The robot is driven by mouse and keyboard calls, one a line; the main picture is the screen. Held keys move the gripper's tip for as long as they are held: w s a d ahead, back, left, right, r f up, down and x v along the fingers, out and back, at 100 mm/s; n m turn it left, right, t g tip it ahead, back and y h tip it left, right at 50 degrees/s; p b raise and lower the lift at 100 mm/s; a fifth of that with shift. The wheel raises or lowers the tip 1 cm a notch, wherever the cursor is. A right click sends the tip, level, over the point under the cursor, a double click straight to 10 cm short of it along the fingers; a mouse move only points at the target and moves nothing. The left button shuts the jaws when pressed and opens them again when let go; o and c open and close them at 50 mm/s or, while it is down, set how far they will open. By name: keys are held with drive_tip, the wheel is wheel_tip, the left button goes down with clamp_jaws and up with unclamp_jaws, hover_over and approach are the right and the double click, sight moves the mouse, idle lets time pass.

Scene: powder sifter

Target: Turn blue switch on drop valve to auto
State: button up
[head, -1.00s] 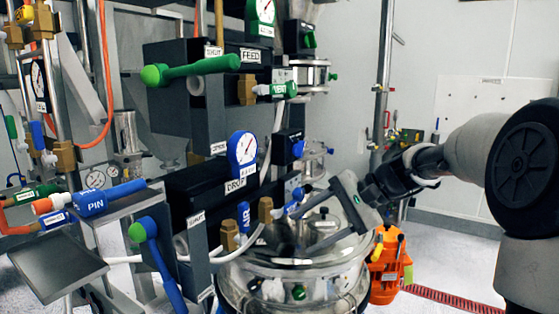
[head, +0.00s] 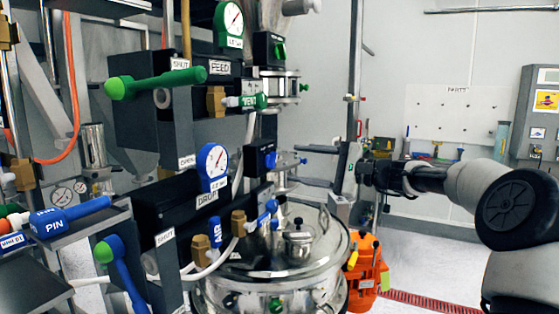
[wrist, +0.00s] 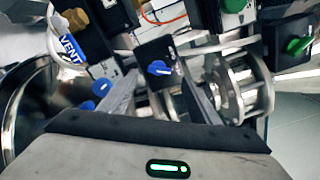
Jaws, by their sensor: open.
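The blue switch (head: 271,160) sits on a small black box beside the black drop valve (head: 180,205), which carries a DROP label and a blue-rimmed gauge (head: 213,166). In the wrist view the blue switch (wrist: 158,68) shows face-on with a pale pointer mark, between and beyond my fingertips. Its setting labels are too small to read. My gripper (head: 297,164) is open and empty. It points left toward the switch box, a short gap away, with the fingers either side of the switch in the wrist view (wrist: 160,85).
A steel vessel with a clamped lid (head: 280,255) stands below my gripper. The black feed valve (head: 150,130) with its green handle is above left. A blue handle with a green end (head: 118,265) is at lower left. An orange unit (head: 366,270) stands behind. The floor at right is open.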

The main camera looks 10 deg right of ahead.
sight(275, 161)
drive_tip(key=x, duration=0.7)
drive_tip(key=shift+p, duration=0.35)
drive_tip(key=shift+d, duration=0.1)
drive_tip(key=c, duration=1.1)
